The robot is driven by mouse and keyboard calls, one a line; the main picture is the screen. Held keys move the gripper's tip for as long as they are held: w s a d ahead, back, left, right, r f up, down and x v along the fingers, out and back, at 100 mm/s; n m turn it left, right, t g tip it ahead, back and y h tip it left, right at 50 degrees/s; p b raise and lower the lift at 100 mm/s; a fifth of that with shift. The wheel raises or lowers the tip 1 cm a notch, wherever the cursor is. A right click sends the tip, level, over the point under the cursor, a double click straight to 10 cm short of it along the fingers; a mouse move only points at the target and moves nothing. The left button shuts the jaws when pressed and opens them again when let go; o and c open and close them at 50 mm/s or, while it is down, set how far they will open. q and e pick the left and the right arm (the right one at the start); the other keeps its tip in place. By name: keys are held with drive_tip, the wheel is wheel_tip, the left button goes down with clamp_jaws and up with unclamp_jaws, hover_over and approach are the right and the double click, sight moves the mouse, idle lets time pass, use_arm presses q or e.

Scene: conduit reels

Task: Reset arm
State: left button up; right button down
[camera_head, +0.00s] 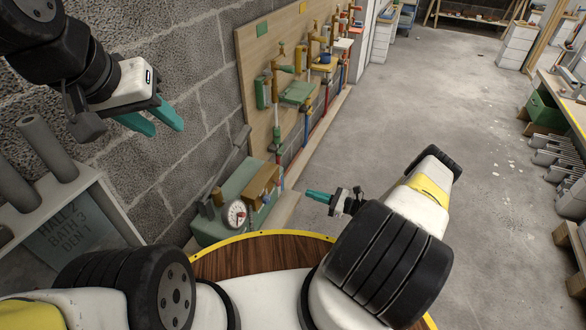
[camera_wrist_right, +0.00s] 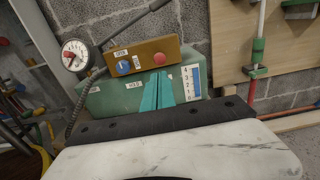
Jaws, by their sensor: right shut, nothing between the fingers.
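My left gripper (camera_head: 165,130) is at the upper left of the head view, in front of the block wall. Its two teal fingers are apart with nothing between them. My right gripper (camera_head: 308,194) is near the middle of the head view, to the right of a green pump box (camera_head: 225,222). Its teal fingers also show in the right wrist view (camera_wrist_right: 157,84), together and empty. There they overlap the front of the green box, and I cannot tell whether they touch it.
The green box carries a round gauge (camera_head: 236,213) and a brown block with knobs (camera_wrist_right: 146,55). A wooden board (camera_head: 262,75) with upright pipes leans on the wall. A rack with grey tubes (camera_head: 47,150) stands left. The floor (camera_head: 430,100) beyond is mostly clear.

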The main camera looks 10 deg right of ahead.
drive_tip(key=shift+v, duration=0.85)
drive_tip(key=s+a+r+n+g+h, duration=0.1)
drive_tip(key=a+r+n+g+h, duration=0.3)
drive_tip(key=r, duration=0.7)
drive_tip(key=r+n+g, duration=0.3)
drive_tip(key=r+n, duration=0.3)
drive_tip(key=r, duration=0.5)
drive_tip(key=s+a+r+n+g+h, duration=0.1)
drive_tip(key=a+r+n+g, duration=0.3)
drive_tip(key=r, duration=0.7)
drive_tip(key=s+r+n+t+h, duration=0.7)
drive_tip(key=s+r+n, duration=0.4)
drive_tip(key=s+r, duration=0.9)
drive_tip(key=s, duration=0.3)
drive_tip(key=shift+s+d+r+h, duration=0.2)
drive_tip(key=shift+d+r+h, duration=0.1)
drive_tip(key=shift+d+h, duration=0.1)
drive_tip(key=shift+a, duration=0.15)
